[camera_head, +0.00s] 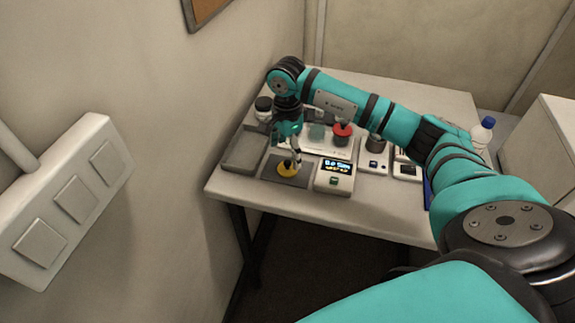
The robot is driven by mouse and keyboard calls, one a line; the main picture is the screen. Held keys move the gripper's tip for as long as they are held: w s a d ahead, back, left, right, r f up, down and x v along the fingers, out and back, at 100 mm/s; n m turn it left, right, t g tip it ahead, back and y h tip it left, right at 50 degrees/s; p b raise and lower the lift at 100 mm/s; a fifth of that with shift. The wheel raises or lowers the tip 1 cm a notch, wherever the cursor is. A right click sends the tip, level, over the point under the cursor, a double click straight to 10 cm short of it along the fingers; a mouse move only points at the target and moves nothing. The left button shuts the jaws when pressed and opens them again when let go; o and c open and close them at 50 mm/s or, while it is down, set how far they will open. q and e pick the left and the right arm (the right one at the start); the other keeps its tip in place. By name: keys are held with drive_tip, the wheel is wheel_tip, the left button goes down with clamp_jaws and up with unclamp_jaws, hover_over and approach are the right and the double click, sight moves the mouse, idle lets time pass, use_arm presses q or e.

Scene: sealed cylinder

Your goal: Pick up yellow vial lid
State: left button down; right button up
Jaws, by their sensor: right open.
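The yellow vial lid (287,168) lies on a dark mat (288,181) near the front left of the white table. My right gripper (291,160) points down right over the lid, its fingertips close above it or at it. I cannot tell whether the fingers touch the lid. The gripper is open, and its fingers partly cover the lid. My left gripper is not in the picture.
A grey tray (245,153) is left of the mat, and a device with a lit display (336,168) is right of it. A dark-lidded jar (263,108), a red-topped item (341,134) and a blue-capped bottle (483,133) stand behind. The wall borders the table's left side.

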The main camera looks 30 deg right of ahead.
sight(287, 162)
wheel_tip(287, 162, down, 4)
drive_tip(key=shift+s+r+p, duration=0.1)
drive_tip(key=shift+s+p, duration=0.05)
drive_tip(key=shift+p, duration=0.7)
drive_tip(key=shift+f, duration=0.45)
drive_tip(key=c, duration=1)
